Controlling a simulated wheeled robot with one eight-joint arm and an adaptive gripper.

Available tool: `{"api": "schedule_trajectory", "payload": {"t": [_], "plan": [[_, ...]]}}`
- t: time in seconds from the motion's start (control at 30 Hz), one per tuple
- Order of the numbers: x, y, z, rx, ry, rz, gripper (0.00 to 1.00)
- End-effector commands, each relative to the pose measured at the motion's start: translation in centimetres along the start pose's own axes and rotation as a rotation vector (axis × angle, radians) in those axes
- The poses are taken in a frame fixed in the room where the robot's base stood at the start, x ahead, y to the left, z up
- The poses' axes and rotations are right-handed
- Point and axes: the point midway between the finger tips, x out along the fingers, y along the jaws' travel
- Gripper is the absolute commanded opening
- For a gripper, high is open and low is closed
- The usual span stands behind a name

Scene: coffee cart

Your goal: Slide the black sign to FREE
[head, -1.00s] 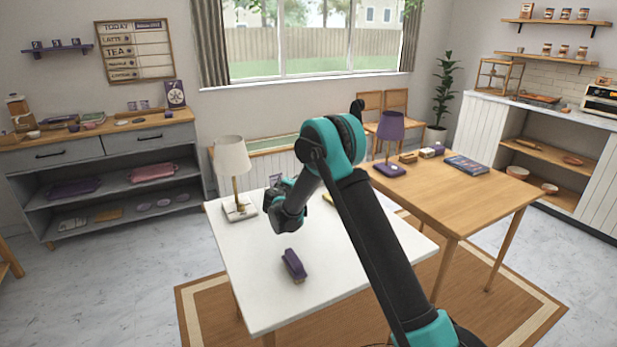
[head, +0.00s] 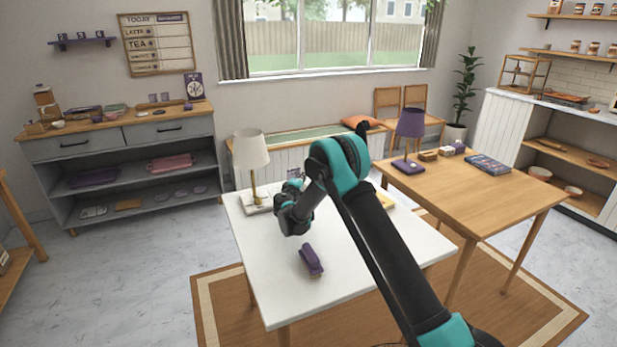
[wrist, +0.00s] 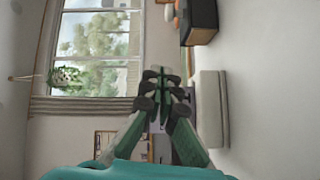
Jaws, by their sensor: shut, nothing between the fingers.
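My gripper (head: 294,187) is over the far part of the white table (head: 345,272), near the white lamp (head: 251,152). In the wrist view my gripper (wrist: 162,75) has its fingers together with nothing between them. I cannot clearly make out a black sign or the word FREE in either view. A small dark card (head: 297,172) shows just behind my gripper, partly hidden by it; its wording is too small to read. Whether my gripper touches it I cannot tell.
A purple stapler-like object (head: 311,260) lies on the white table. A yellow item (head: 385,200) is partly behind my arm. A wooden table (head: 480,200) with a purple lamp (head: 410,125) stands to the right. A grey sideboard (head: 125,165) is at the left.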

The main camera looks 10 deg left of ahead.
Motion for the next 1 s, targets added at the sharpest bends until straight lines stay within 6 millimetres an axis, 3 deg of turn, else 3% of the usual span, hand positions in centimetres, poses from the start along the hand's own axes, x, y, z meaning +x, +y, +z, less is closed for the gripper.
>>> {"api": "schedule_trajectory", "payload": {"t": [0.43,0.7,1.0], "plan": [[8.6,0.0,0.1,0.001,-0.002,0.0,0.0],[9.2,0.0,3.4,0.0,0.0,0.0,0.0],[9.3,0.0,3.9,0.0,0.0,0.0,0.0]]}}
